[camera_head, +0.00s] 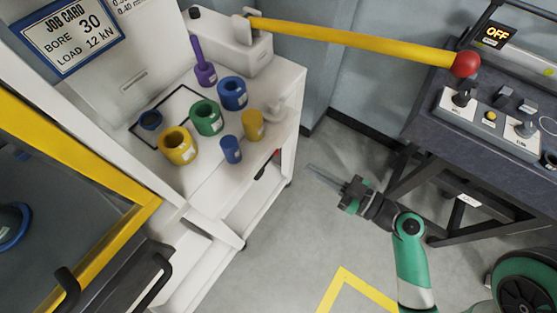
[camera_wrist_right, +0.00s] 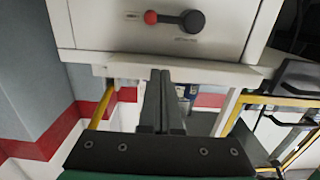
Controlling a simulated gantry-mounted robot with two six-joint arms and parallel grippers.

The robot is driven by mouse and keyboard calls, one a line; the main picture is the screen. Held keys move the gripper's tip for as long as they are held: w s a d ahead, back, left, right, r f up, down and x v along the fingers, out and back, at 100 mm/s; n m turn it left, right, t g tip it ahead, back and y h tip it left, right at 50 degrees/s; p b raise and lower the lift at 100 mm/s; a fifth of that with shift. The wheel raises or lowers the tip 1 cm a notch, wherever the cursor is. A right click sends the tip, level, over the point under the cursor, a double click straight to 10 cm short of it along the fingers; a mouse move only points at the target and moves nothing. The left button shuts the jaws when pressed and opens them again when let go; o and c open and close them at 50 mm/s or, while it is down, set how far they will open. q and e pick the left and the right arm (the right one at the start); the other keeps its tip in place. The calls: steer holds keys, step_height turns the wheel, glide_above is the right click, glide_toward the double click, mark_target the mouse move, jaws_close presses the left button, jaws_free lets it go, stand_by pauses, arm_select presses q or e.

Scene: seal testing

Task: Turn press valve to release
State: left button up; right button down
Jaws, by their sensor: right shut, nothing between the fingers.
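My right gripper (camera_head: 311,170) is over the floor between the white cart and the dark bench, its fingers shut and empty. In the right wrist view its closed fingertips (camera_wrist_right: 160,73) point toward a white panel (camera_wrist_right: 110,25). On that panel is a dark round knob with a short lever ending in a red ball (camera_wrist_right: 151,17), which looks like the press valve. The lever lies roughly level, with the red ball at the left. The fingertips show below the lever and apart from it in the picture. I cannot read the small label under it. My left gripper is not in view.
The white cart (camera_head: 290,83) carries several coloured rings and plugs. A yellow bar with a red ball (camera_head: 466,64) reaches across to the bench. The control box display (camera_head: 497,31) reads OFF. A yellow frame (camera_head: 65,140) stands at the left. Clear floor lies around my right gripper.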

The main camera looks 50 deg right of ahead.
steer(key=w+a+f+b, duration=0.1)
steer(key=w+f, duration=0.3)
steer(key=w, duration=0.6)
steer(key=shift+w+f+b, duration=0.2)
steer(key=shift+w+b, duration=0.15)
steer(key=shift+w, duration=0.05)
